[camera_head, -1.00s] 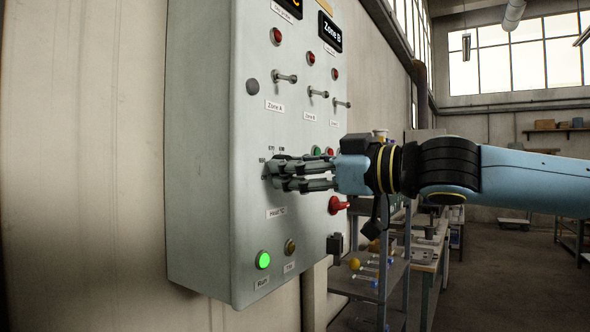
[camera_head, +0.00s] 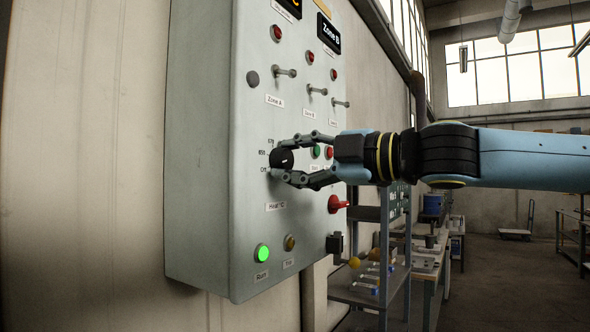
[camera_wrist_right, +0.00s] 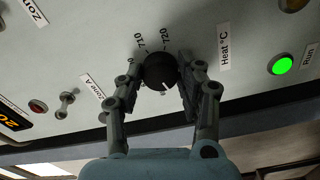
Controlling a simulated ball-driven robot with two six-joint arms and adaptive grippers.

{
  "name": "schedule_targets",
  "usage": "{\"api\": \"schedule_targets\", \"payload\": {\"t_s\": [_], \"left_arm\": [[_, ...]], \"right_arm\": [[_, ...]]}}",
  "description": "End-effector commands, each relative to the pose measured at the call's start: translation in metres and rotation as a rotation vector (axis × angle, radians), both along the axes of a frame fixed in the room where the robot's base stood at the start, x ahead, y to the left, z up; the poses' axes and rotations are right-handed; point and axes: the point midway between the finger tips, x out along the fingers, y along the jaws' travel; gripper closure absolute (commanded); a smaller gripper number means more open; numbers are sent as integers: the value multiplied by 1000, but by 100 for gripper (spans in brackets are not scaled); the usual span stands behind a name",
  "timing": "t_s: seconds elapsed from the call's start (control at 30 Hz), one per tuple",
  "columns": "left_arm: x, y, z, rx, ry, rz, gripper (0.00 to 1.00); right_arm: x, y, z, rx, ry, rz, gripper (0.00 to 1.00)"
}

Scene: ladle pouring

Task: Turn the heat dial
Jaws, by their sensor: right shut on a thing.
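The heat dial (camera_head: 282,159) is a round black knob with a white pointer line on the grey control panel. Printed temperature numbers surround it, and a "Heat °C" label is below it in the head view. My right gripper (camera_head: 286,160) reaches in from the right, with one finger at the dial's upper side and one at its lower side. In the right wrist view the dial (camera_wrist_right: 160,71) sits between the two fingertips of the gripper (camera_wrist_right: 161,74), which is shut on it. The white line points toward the wrist there. My left gripper is not in view.
Toggle switches (camera_head: 317,91) and red lamps (camera_head: 311,57) are above the dial. A lit green Run button (camera_head: 262,253) is below. A shelf rack (camera_head: 372,297) stands beyond the panel.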

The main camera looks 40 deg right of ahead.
Motion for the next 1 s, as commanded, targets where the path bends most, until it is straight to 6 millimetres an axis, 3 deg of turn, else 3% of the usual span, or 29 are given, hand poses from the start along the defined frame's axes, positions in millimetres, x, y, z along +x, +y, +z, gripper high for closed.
{"api": "schedule_targets", "payload": {"t_s": [0.43, 1.0], "left_arm": [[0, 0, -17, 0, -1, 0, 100], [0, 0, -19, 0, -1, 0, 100]], "right_arm": [[0, 0, -2, -232, -93, 1, 96], [-1, 1, -1, -276, -110, 2, 95]]}}
